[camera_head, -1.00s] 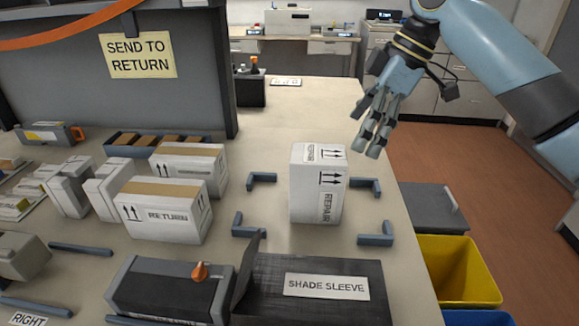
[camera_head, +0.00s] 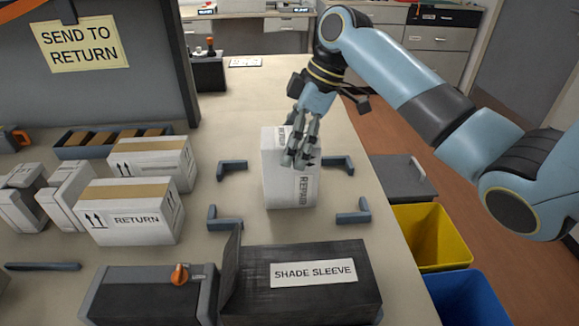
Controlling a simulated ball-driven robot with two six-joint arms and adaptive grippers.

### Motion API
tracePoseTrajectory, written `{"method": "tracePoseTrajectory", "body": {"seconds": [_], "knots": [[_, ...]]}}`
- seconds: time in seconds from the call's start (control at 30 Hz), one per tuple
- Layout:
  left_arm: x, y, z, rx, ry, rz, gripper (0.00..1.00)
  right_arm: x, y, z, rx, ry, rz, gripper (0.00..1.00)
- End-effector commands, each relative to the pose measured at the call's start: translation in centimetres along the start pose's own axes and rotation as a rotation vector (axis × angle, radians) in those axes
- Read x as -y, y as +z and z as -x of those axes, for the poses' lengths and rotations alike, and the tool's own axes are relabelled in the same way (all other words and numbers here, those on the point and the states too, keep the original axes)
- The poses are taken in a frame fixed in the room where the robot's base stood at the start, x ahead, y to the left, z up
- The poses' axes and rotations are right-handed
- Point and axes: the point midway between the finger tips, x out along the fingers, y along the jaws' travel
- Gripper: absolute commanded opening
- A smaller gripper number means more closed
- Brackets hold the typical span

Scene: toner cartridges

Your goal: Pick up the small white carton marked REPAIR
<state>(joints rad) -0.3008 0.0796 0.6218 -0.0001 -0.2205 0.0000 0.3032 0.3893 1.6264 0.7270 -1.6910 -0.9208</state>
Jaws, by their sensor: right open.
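The small white carton marked REPAIR (camera_head: 283,187) stands upright on the table, between several grey-blue corner brackets. My right gripper (camera_head: 296,163) is open, with its fingers pointing down in front of the carton's upper part in the picture. The fingers hide part of the carton's top and printed arrows. I cannot tell whether they touch it. My left gripper is not in view.
A black box labelled SHADE SLEEVE (camera_head: 330,301) lies in front of the carton. White RETURN cartons (camera_head: 135,219) stand to the left, near a dark panel with a SEND TO RETURN sign (camera_head: 79,44). A yellow bin (camera_head: 432,238) and a blue bin (camera_head: 470,303) stand right of the table.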

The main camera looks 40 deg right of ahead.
Motion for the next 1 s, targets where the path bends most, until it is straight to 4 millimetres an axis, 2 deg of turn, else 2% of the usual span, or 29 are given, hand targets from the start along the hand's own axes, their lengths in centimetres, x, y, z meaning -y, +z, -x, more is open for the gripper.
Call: {"method": "tracePoseTrajectory", "body": {"seconds": [0.13, 1.0], "knots": [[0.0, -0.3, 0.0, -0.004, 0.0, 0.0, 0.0, 0.1, 0.1, -1.2, 0.001, -0.001, -0.001, 1.0], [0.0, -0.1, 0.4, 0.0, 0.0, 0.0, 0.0, 0.0, 0.3, -1.6, 0.001, 0.001, 0.0, 1.0]]}}
